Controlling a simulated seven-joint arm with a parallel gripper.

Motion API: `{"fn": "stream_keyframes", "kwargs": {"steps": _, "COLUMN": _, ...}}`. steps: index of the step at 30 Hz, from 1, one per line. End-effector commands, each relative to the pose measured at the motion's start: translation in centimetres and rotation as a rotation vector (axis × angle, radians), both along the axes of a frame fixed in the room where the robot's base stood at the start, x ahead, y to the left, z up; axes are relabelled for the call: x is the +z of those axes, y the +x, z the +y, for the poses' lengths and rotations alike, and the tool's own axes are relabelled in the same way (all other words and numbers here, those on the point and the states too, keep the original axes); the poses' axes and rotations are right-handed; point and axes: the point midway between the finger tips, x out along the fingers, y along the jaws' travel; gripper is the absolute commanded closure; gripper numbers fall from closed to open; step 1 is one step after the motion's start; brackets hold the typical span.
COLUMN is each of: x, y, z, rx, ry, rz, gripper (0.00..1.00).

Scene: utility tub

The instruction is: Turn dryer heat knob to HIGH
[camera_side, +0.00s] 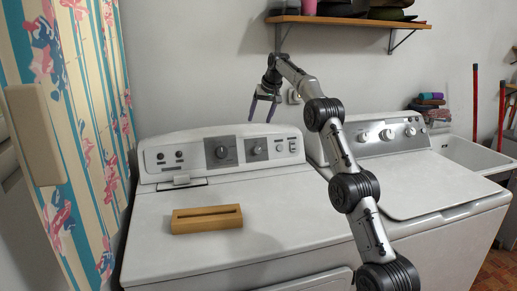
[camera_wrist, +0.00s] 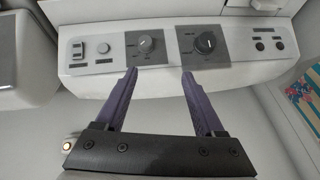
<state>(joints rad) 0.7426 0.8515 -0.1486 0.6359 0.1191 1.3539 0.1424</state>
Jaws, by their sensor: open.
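The white machine with the lint-type slot on its top, which looks like the dryer (camera_side: 160,225), stands on the left. Its raised rear panel carries a larger dark knob (camera_side: 221,152) and a smaller dark knob (camera_side: 256,150), each on a grey plate. The wrist view shows the larger knob (camera_wrist: 205,42) right of the smaller knob (camera_wrist: 145,44). The labels are too small to read, so I cannot tell which knob sets heat or where it points. My gripper (camera_side: 261,117) is open and empty, fingers down, above the panel and apart from the knobs. Its purple fingers also show in the wrist view (camera_wrist: 159,72).
A tan slotted block (camera_side: 207,219) lies on the dryer top. A second machine (camera_side: 430,180) with several knobs stands to the right, beside a sink (camera_side: 470,153). A wall shelf (camera_side: 345,20) holds items above. A striped curtain (camera_side: 85,110) hangs at left.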

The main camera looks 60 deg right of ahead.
Motion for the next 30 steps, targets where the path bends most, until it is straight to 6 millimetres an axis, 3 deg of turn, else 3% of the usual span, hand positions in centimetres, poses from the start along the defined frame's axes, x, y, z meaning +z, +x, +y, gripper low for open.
{"fn": "stream_keyframes", "kwargs": {"steps": 1, "x": -1.5, "y": -0.5, "z": -1.1, "rx": -0.018, "ry": 0.016, "rz": 0.017, "gripper": 0.29}}
{"fn": "stream_keyframes", "kwargs": {"steps": 3, "x": -2.5, "y": -1.1, "z": -1.9, "rx": -0.033, "ry": 0.027, "rz": 0.028, "gripper": 0.29}}
{"fn": "stream_keyframes", "kwargs": {"steps": 7, "x": -3.2, "y": -1.3, "z": -2.5, "rx": -0.042, "ry": 0.028, "rz": 0.029, "gripper": 0.29}}
{"fn": "stream_keyframes", "kwargs": {"steps": 24, "x": -12.5, "y": 2.5, "z": -4.4, "rx": -0.040, "ry": 0.028, "rz": 0.030, "gripper": 0.29}}
{"fn": "stream_keyframes", "kwargs": {"steps": 30, "x": -14.4, "y": 3.3, "z": -4.8, "rx": -0.039, "ry": 0.027, "rz": 0.028, "gripper": 0.29}}
